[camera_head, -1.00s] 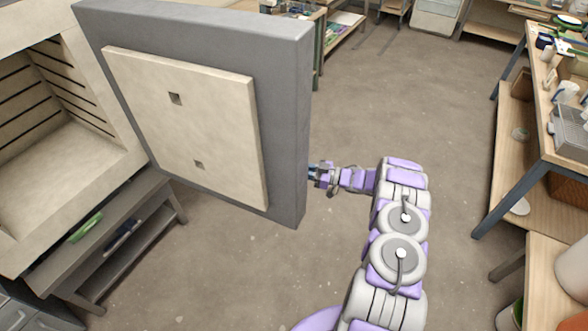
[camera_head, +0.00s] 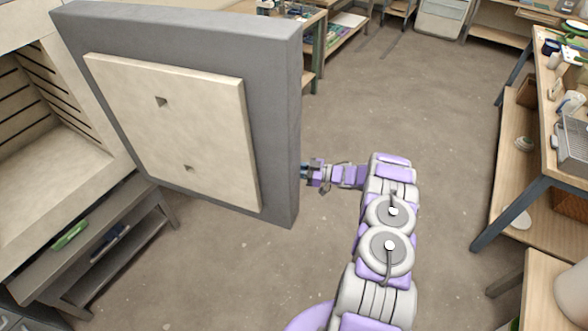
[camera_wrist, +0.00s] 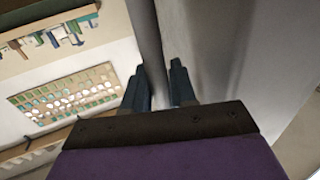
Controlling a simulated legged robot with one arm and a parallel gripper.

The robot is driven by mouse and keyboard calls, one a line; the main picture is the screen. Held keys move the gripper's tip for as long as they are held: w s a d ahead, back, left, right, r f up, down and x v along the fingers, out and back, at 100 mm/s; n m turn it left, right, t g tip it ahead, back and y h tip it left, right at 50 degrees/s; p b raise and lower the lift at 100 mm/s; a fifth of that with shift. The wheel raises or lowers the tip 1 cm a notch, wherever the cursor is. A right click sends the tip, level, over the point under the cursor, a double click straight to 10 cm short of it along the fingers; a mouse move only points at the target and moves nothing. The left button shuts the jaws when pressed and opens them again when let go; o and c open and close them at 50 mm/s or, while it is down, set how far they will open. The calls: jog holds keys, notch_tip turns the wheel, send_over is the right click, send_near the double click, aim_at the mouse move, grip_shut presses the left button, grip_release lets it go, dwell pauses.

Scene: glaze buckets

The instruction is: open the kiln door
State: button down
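The kiln door (camera_head: 272,130) stands swung wide open, a thick grey slab with a pale square panel on its inner face. The kiln's pale chamber (camera_head: 50,150) is exposed at the left, with dark slots in its walls. My gripper (camera_head: 306,172) is at the door's right edge, its fingertips partly hidden there in the head view. In the wrist view, its two dark fingers stand on either side of a grey upright handle bar (camera_wrist: 146,40), which fills the gap between them. The door's smooth grey face (camera_wrist: 225,50) is to the right of the bar.
A grey stand (camera_head: 150,235) with a green item is under the kiln. A workbench (camera_head: 545,160) with containers runs along the right, and another table (camera_head: 540,265) is at the lower right. Bare floor (camera_head: 400,90) lies beyond my arm and between door and workbench.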

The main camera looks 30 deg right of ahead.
jog(key=c, duration=1.1)
grip_release()
jog(key=shift+a, duration=0.15)
jog(key=p+v, duration=0.3)
jog(key=v, duration=1.4)
jog(key=shift+s+d+f, duration=0.1)
jog(key=shift+d, duration=0.15)
